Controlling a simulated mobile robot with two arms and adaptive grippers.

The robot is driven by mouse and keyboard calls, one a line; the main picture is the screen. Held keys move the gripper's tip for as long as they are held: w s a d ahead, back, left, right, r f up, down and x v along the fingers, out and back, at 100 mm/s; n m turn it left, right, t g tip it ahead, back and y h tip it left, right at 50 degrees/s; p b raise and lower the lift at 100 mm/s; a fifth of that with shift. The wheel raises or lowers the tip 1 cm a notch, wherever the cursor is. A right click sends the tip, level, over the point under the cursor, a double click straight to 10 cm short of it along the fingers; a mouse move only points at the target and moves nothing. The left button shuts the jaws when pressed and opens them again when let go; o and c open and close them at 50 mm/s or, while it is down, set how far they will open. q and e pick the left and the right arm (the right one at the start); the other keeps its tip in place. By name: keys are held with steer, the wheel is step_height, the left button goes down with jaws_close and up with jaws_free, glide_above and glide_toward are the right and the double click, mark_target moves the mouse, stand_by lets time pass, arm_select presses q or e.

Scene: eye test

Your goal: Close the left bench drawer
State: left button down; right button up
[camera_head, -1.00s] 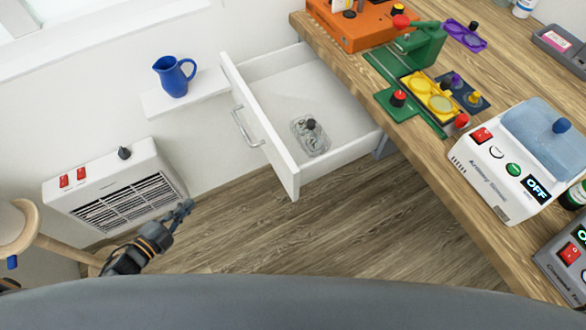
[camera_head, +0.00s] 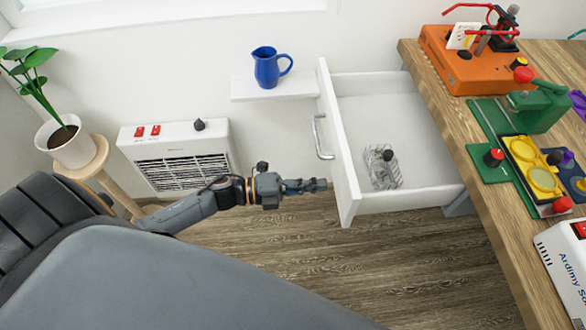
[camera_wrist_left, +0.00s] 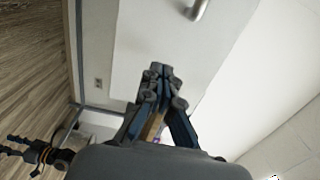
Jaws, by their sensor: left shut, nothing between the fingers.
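The white bench drawer (camera_head: 385,112) stands pulled out from the left end of the wooden bench in the head view. Its front panel (camera_head: 338,150) faces left and carries a metal bar handle (camera_head: 321,137). A clear container with a dark knob (camera_head: 382,168) lies inside. My left gripper (camera_head: 318,185) is shut and empty, just left of the panel's lower near part. In the left wrist view its fingertips (camera_wrist_left: 160,72) point at the white panel (camera_wrist_left: 150,40), with the handle (camera_wrist_left: 198,10) beyond; contact cannot be told. My right gripper (camera_wrist_left: 12,146) appears small at lower left.
A white heater (camera_head: 180,155) stands by the wall, left of the drawer. A blue jug (camera_head: 268,68) sits on a small wall shelf (camera_head: 255,92). A potted plant (camera_head: 68,142) is at far left. Bare floor (camera_head: 400,260) lies below the drawer.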

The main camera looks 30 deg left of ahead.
arm_select(q)
steer(key=shift+x, duration=1.05)
steer(key=shift+w+d, duration=0.15)
steer(key=shift+d, duration=0.15)
arm_select(e)
steer(key=shift+d, duration=0.45)
